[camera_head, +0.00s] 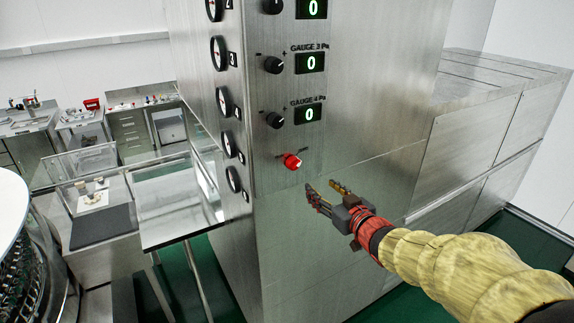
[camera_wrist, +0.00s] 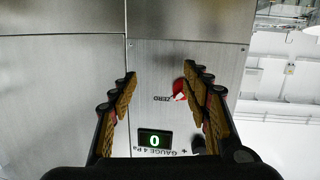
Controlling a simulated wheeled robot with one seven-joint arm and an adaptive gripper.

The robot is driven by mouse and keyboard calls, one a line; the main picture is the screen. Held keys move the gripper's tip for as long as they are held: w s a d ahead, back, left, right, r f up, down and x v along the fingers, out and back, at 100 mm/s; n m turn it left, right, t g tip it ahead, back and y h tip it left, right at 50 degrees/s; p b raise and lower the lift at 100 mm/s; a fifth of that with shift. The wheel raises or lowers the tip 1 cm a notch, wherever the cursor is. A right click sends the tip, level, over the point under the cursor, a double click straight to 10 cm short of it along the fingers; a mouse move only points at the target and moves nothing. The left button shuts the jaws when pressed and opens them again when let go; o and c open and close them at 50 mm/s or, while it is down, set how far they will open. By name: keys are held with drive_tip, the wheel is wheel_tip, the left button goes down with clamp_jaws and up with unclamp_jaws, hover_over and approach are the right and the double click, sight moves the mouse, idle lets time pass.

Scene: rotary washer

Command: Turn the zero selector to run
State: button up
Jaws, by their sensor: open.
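The zero selector (camera_head: 292,160) is a red knob with a white mark, low on the steel panel below the gauge 4 row. It also shows in the wrist view (camera_wrist: 178,88), right of centre, partly hidden by the right finger. A ZERO label shows beside it there, upside down; I cannot read a run label. My gripper (camera_head: 321,186) is open and empty, to the lower right of the knob and apart from it in the head view. In the wrist view the knob lies near the right finger, not centred between the fingers (camera_wrist: 160,75).
A gauge 4 display (camera_head: 310,112) reading 0 and a black knob (camera_head: 275,120) sit above the selector. Round dials (camera_head: 234,179) line the panel's left side face. A steel table (camera_head: 180,200) stands at left. The panel right of the selector is bare.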

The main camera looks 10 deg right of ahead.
sight(297, 166)
drive_tip(key=a+r+t+y, duration=0.1)
drive_tip(key=a+r+y, duration=0.2)
drive_tip(key=a+r, duration=0.1)
drive_tip(key=shift+n, duration=0.3)
drive_tip(key=x, duration=0.7)
drive_tip(key=shift+w+d+r+p, duration=0.15)
drive_tip(key=shift+d+r+p, duration=0.05)
drive_tip(key=shift+d+p, duration=0.1)
drive_tip(key=c, duration=0.3)
drive_tip(key=c, duration=0.8)
